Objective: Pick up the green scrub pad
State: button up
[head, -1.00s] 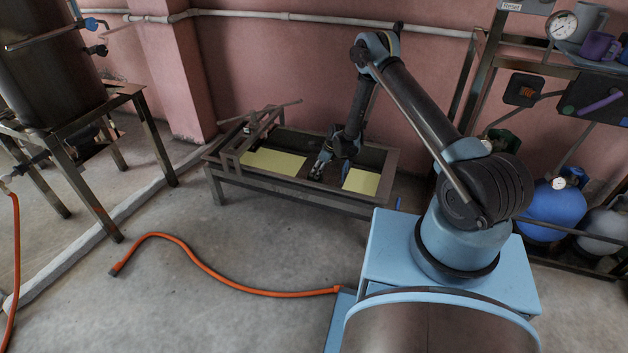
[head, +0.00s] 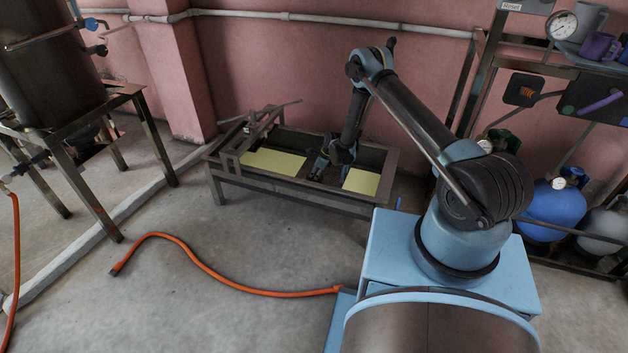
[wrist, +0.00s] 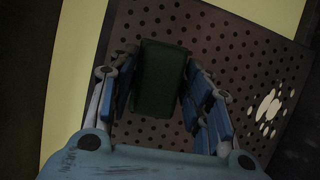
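The green scrub pad (wrist: 160,78) shows in the wrist view as a dark green block on a dark perforated plate (wrist: 245,65). My gripper (wrist: 160,85) is open, with one blue-and-grey finger on each side of the pad. A narrow gap shows on the left of the pad and the right finger is close to it; I cannot tell whether either touches. In the head view my gripper (head: 318,168) reaches down into the metal trough (head: 290,190), between two pale yellow panels. The pad is hidden there.
The trough's frame and walls surround my gripper. The yellow panels lie left (head: 275,161) and right (head: 361,181) of it. White marks (wrist: 268,108) are on the perforated plate. An orange hose (head: 215,276) lies on the floor. Gas cylinders (head: 552,208) stand at the right.

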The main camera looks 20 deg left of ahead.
jog(key=shift+r, duration=0.1)
notch_tip(320, 180, up, 10)
jog(key=shift+f, duration=0.1)
dwell(0.7)
